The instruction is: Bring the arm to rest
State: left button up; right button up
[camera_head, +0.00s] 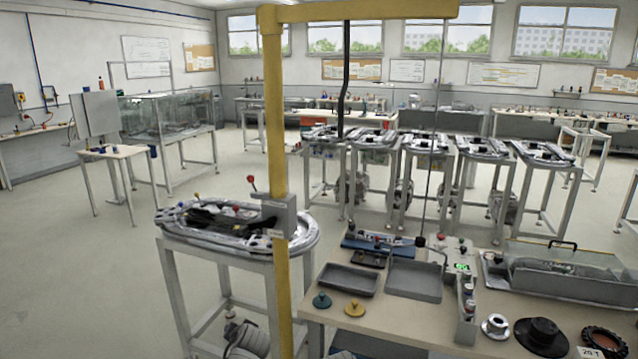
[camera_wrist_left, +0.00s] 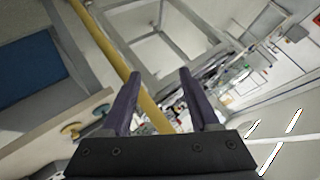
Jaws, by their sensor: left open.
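My left gripper (camera_wrist_left: 160,74) shows in the left wrist view. Its two dark purple fingers stand apart with nothing held between them. A yellow post (camera_wrist_left: 140,95) and the grey frame of a stand (camera_wrist_left: 160,50) lie behind the fingers in that view. Neither of my arms can be made out in the head view. My right gripper is in neither view. In the head view, an oval ring track (camera_head: 295,240) sits on a metal stand at the left of centre, with a dark piece on it.
A yellow post (camera_head: 275,130) with a crossbar rises beside the ring track. A workbench (camera_head: 400,318) at the right holds grey trays (camera_head: 349,279), a teal knob (camera_head: 321,299) and a yellow knob (camera_head: 355,308). Several more track stands are behind. The floor at left (camera_head: 80,270) is clear.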

pick_arm(q)
jog(key=s+d+f+g+h, duration=0.1)
jog(key=s+d+f+g, duration=0.3)
jog(key=s+d, duration=0.3)
jog(key=s+d+f+g+h, duration=0.2)
jog(key=s+d+f+g, duration=0.2)
jog(key=s, duration=1.1)
jog(key=d+g, duration=0.1)
jog(key=d, duration=0.2)
jog(key=shift+d, duration=0.4)
jog(key=shift+w, duration=0.1)
jog(key=shift+c, duration=0.2)
